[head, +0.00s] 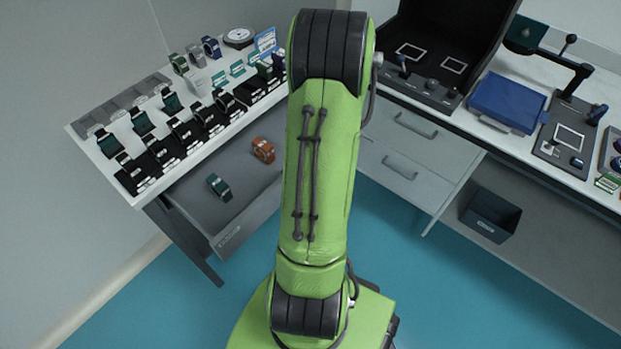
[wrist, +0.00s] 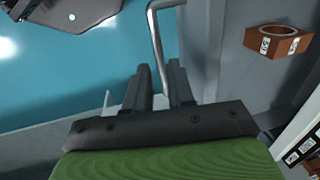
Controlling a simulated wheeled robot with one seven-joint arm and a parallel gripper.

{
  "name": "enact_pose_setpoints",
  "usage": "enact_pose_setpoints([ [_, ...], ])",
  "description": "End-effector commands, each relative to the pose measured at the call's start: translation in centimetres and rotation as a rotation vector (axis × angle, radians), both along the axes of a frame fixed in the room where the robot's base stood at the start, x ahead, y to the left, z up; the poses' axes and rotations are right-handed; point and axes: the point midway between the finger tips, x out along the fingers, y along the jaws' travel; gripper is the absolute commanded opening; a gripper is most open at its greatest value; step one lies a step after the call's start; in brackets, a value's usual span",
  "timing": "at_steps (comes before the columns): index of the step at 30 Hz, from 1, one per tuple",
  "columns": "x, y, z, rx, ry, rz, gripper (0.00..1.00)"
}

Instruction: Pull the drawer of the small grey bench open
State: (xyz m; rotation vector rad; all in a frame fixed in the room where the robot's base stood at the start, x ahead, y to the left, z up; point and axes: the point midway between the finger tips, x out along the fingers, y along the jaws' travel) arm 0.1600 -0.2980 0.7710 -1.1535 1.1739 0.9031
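The small bench (head: 78,127) stands at the left in the head view, with several watches on its top. Its grey drawer (head: 240,205) stands pulled out, its inside showing. In the wrist view, the drawer's bent metal handle (wrist: 157,45) runs down between the two dark fingers of my gripper (wrist: 161,80). The fingers are apart, with a gap beside the bar. In the head view my green arm hides the gripper and handle.
Another bench (head: 470,125) at the right carries a black display box, a blue case (head: 507,102) and instruments. Two closed drawers (head: 408,145) sit under it, and a dark bin (head: 490,214) stands on its lower shelf. Blue-green floor (head: 440,290) is clear in front.

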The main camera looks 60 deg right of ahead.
Motion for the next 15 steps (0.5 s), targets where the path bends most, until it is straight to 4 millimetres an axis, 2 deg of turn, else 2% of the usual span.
enact_pose_setpoints([
  [1, -0.2, 0.0, 2.1, -0.006, -0.002, 0.0, 0.23],
  [9, -1.7, 0.3, 9.6, -0.005, -0.003, -0.001, 0.23],
  [12, -2.1, 0.4, 11.5, -0.004, -0.002, 0.0, 0.23],
  [15, -2.3, 0.5, 12.6, -0.002, -0.002, 0.001, 0.23],
])
